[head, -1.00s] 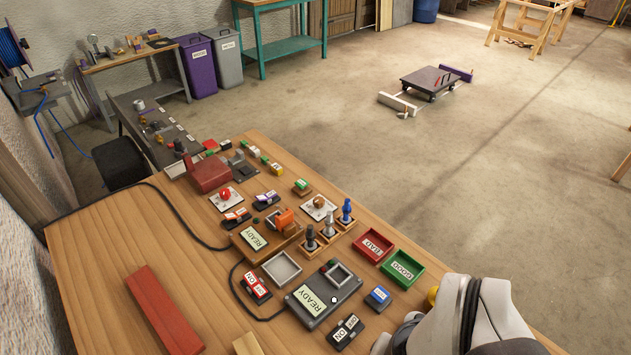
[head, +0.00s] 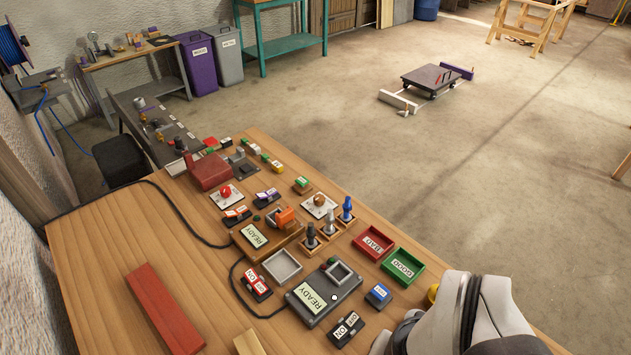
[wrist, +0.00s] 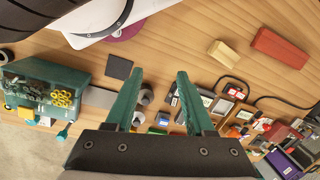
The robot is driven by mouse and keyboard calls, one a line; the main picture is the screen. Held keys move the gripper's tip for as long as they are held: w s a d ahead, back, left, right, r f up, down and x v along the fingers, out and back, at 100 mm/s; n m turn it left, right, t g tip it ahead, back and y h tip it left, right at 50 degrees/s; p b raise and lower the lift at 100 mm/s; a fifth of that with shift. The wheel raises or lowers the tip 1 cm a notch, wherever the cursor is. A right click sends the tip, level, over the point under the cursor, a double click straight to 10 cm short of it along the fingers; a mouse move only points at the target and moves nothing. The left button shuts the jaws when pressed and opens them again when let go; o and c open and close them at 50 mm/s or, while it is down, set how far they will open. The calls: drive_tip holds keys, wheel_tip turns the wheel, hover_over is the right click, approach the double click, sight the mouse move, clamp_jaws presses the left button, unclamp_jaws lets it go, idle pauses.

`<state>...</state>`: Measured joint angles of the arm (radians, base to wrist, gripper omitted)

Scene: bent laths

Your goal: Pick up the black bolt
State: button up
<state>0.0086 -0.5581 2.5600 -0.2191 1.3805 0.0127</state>
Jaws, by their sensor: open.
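A black bolt (head: 311,236) stands upright in a small wooden block on the bench in the head view. It is the nearest of three bolts in a row, with a grey bolt (head: 330,223) and a blue bolt (head: 347,209) beyond it. My gripper (wrist: 159,75) shows in the wrist view with its two teal fingers spread apart and nothing between the tips. It is outside the head view, where only part of my arm shows at lower right. I cannot make out the black bolt in the wrist view.
A red tray (head: 373,244) and a green tray (head: 403,268) lie right of the bolts. A grey READY box (head: 318,296), a grey tray (head: 282,267) and an orange clamp-like device (head: 284,216) stand close by. A red bar (head: 163,308) lies on the clearer left side.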

drive_tip(key=w+d+f+n+g+h, duration=0.1)
drive_tip(key=w+d+f+n+h, duration=0.1)
drive_tip(key=w+d+n+h, duration=0.65)
drive_tip(key=n+t, duration=1.3)
drive_tip(key=n, duration=1.5)
approach(309, 227)
drive_tip(key=shift+y, duration=0.35)
drive_tip(key=x, duration=1.1)
drive_tip(key=shift+s+d+r, duration=0.1)
drive_tip(key=shift+d+r, duration=0.05)
drive_tip(key=shift+d, duration=0.05)
clamp_jaws()
